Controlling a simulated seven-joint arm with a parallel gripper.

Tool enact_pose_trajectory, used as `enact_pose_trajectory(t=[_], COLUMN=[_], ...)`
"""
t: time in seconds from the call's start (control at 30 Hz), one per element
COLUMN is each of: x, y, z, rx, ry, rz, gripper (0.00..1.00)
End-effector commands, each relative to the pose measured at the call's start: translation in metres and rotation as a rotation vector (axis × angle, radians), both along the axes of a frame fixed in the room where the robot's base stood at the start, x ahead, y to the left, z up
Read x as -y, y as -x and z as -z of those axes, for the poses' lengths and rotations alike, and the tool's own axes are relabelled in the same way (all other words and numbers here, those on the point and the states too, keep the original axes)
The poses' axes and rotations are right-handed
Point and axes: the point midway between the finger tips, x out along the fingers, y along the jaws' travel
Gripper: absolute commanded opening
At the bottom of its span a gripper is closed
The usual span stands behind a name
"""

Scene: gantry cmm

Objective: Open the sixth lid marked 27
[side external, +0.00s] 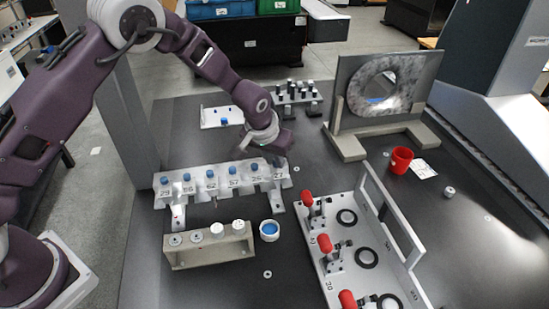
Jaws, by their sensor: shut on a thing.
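A light grey rack (200,192) holds a row of blue-knobbed lids over number labels. The first five lids, such as the one marked 29 (164,181) and the fifth (255,165), stand in their places. The label 27 (278,176) is at the right end of the row. My gripper (277,160) is right above this sixth place, pointing down, and is shut on the lid there. My gripper hides most of that lid, so I cannot tell whether it is seated or raised.
A beige block with several white-topped pegs (210,252) and a white cup with blue inside (269,230) stand in front. A fixture with red-handled clamps (325,243) is at right. A stone ring on a stand (350,95) and a red mug (401,160) are behind.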

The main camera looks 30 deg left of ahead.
Motion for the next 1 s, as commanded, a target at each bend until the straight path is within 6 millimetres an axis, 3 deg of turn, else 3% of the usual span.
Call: enact_pose_trajectory(t=[0.13, 0.4, 0.7, 0.73, 0.83, 1.0], x=[-0.003, -0.029, -0.031, -0.031, -0.031, -0.031], y=[-0.003, -0.03, -0.031, -0.031, -0.031, -0.031], z=[0.0, 0.0, 0.0, 0.0, 0.0, 0.0], rx=[0.001, 0.001, 0.001, 0.001, 0.001, 0.0], ry=[0.001, 0.001, 0.0, 0.0, 0.0, 0.0], rz=[-0.002, -0.002, 0.0, 0.0, 0.0, 0.0], gripper=[0.0, 0.0, 0.0, 0.21, 0.4, 0.4])
